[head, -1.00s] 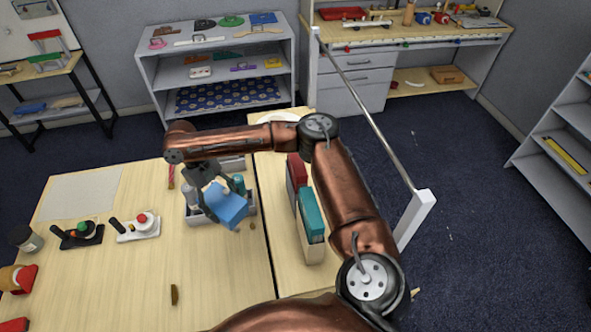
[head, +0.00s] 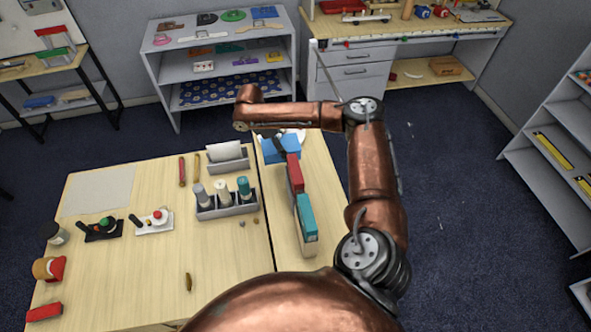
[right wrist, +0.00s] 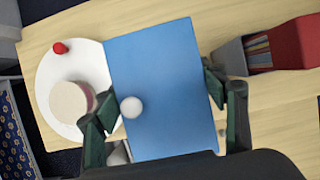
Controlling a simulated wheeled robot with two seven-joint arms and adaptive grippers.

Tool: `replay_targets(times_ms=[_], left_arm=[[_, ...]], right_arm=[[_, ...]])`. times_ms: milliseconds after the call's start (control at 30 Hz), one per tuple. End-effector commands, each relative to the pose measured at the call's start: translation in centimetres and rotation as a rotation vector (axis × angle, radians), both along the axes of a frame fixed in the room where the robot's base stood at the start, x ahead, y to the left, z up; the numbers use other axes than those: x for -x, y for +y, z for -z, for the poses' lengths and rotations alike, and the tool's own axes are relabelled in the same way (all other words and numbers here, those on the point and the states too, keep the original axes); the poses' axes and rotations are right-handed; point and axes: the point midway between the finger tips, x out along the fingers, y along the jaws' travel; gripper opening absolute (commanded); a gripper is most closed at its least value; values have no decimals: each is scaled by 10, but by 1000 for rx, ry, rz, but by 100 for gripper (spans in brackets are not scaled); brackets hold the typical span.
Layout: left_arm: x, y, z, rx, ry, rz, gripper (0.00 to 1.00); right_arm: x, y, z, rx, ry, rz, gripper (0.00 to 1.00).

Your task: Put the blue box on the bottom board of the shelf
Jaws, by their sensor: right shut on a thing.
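The blue box (head: 287,155) is over the far end of the narrow right-hand table, partly behind my right arm. My right gripper (head: 277,141) is shut on it; the arm hides much of the hand. In the right wrist view, the dark green fingers (right wrist: 163,112) stand on either side of the box's blue face (right wrist: 160,60), which has a white round thing in front of it. A grey shelf unit (head: 217,71) stands at the back wall, with a dark blue patterned piece on its low board (head: 183,101). My left gripper is not in view.
A white plate (right wrist: 50,80) with a cup (right wrist: 72,102) and a small red thing (right wrist: 61,48) lies beside the box. A red box (head: 295,173) and a teal box (head: 306,215) stand in a holder nearby. A grey caddy (head: 228,209) holds bottles. Another shelf (head: 560,125) stands right.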

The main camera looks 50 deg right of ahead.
Motion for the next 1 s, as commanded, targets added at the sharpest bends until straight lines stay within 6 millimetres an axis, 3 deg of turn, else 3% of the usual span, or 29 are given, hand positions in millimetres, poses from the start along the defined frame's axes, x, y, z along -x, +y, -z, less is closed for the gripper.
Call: replay_targets(times_ms=[200,633,1000], left_arm=[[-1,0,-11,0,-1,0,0],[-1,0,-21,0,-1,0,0],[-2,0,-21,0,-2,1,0]], right_arm=[[1,0,39,0,4,0,39],[1,1,85,0,4,0,39],[1,1,92,0,2,1,39]])
